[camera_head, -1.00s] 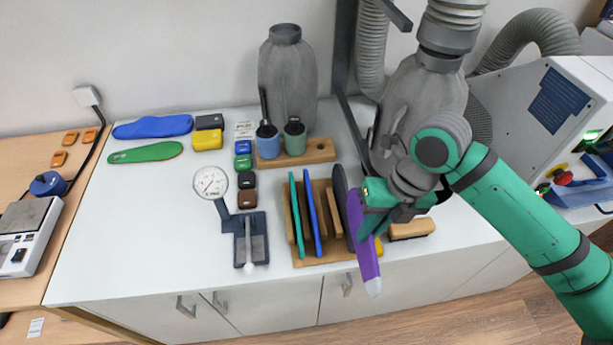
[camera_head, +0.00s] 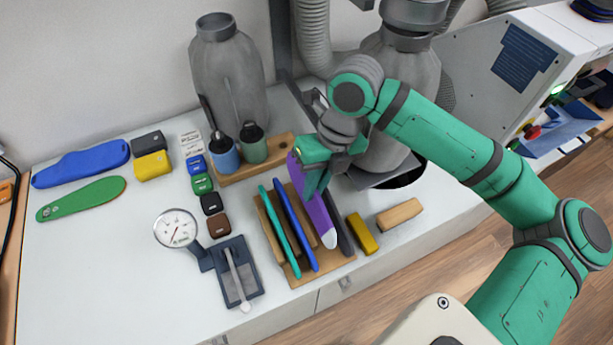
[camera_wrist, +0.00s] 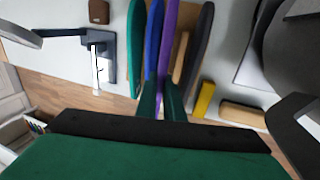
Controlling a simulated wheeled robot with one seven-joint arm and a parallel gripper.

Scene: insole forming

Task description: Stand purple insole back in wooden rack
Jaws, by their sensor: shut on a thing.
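The purple insole (camera_head: 317,216) is in my gripper (camera_head: 313,181), its pale tip pointing down toward the front. In the head view it is over the wooden rack (camera_head: 317,268), between the blue insole and the dark grey insole (camera_head: 340,229). In the wrist view the purple insole (camera_wrist: 168,50) stands edge-on between my fingers (camera_wrist: 162,106), with the blue insole (camera_wrist: 153,38) to its left and a wooden divider (camera_wrist: 181,62) to its right. A teal insole (camera_head: 279,228) and the blue insole (camera_head: 296,224) stand in the rack. Whether the purple insole touches the rack base is hidden.
A yellow block (camera_head: 361,233) and a wooden brush-like block (camera_head: 399,213) lie right of the rack. A dial gauge (camera_head: 176,228) stands to its left. A wooden holder with two cups (camera_head: 253,143) is behind.

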